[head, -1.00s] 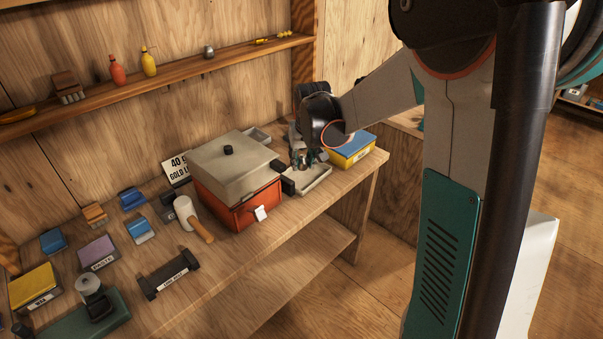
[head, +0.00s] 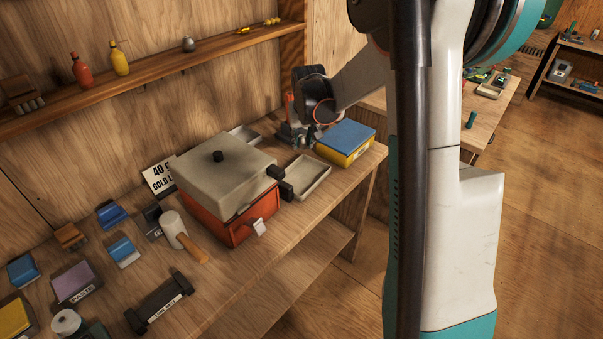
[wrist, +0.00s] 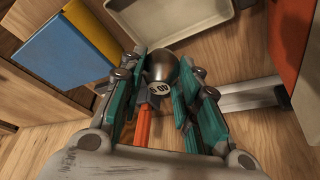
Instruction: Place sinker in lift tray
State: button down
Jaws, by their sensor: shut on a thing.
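In the head view my gripper (head: 297,135) is behind the front shallow grey tray, near the wall, and the sinker cannot be made out there. That tray (head: 318,182) looks empty and lies right of the red box; its corner shows in the wrist view (wrist: 165,36). A second grey tray (head: 247,133) lies behind the box. I cannot tell which is the lift tray.
The red box (head: 225,225) with a grey lid (head: 215,170) and black handle stands left of the front tray. A blue-and-yellow box (head: 345,142) is close on the right. An orange upright thing (head: 289,106) stands behind my gripper. A mallet (head: 175,230) lies left.

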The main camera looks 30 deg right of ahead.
notch_tip(320, 180, down, 13)
jog(key=b, duration=0.3)
jog(key=shift+r+b, duration=0.15)
jog(key=shift+b, duration=0.2)
jog(key=shift+r, duration=0.1)
jog(key=c, duration=1.6)
grip_release()
jog(key=o, duration=0.4)
jog(key=p+v, duration=0.4)
jog(key=v, duration=0.8)
